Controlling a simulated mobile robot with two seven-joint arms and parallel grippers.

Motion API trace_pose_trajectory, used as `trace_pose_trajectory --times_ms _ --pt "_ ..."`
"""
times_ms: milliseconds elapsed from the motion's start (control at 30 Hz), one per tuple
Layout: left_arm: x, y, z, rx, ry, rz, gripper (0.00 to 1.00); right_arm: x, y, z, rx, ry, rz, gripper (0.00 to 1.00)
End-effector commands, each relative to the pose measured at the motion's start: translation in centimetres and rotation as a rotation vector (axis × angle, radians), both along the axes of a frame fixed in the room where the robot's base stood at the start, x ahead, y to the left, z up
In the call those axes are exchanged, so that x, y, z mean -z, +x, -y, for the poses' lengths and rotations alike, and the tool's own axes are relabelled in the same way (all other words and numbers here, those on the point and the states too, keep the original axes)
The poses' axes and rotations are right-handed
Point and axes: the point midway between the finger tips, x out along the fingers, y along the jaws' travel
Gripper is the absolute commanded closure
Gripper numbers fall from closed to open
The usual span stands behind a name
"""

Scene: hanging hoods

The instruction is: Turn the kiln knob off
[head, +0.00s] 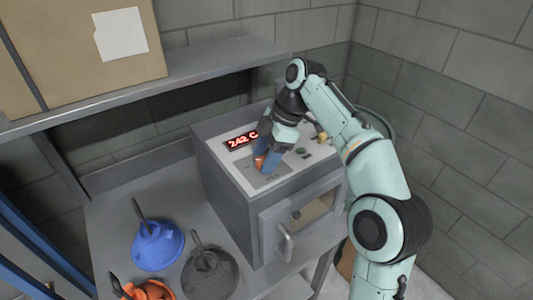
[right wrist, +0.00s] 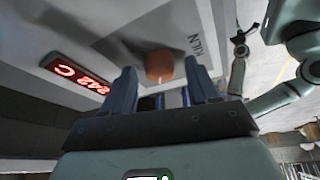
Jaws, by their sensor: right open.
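The kiln (head: 228,190) is a grey box on a metal bench, with a red lit display (head: 242,140) that reads about 242 C. Its orange knob (head: 259,161) sits on the pale top panel, partly hidden by my fingers. In the right wrist view, the orange knob (right wrist: 160,62) has a white mark on its rim, near the KILN lettering. My right gripper (head: 267,158) is open with blue fingers over the panel. In the right wrist view, the gripper (right wrist: 162,72) has one finger on each side of the knob; contact cannot be told. My left gripper does not show in the head view.
A dark green button (head: 301,151) is on the panel to the right. The kiln door handle (head: 285,243) sticks out in front. A blue hood (head: 158,245), a dark grey hood (head: 210,275) and an orange one (head: 150,290) lie on the bench. A shelf (head: 190,72) with a cardboard box is behind.

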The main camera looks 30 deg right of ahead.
Motion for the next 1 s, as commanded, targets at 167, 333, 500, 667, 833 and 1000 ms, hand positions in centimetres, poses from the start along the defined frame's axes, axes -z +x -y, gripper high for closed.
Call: trace_pose_trajectory --times_ms 167,333,500,667,833,1000 --pt "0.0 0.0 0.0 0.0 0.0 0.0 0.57 -0.6 0.0 0.2 0.0 0.0 0.001 0.4" --pt "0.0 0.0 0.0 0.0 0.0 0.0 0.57 -2.5 -0.2 1.0 0.001 0.0 0.004 0.4" --pt "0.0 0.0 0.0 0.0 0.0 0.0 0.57 -2.8 -1.7 4.8 0.01 0.0 -0.001 0.4" --pt "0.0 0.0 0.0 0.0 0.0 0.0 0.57 -2.7 -3.0 8.3 0.009 0.0 0.0 0.4" --pt "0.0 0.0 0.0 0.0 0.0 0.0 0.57 -2.7 -4.0 10.9 0.005 -0.001 0.0 0.4" --pt "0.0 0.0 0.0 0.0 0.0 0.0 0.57 -2.7 -4.6 12.2 0.001 0.0 0.001 0.4"
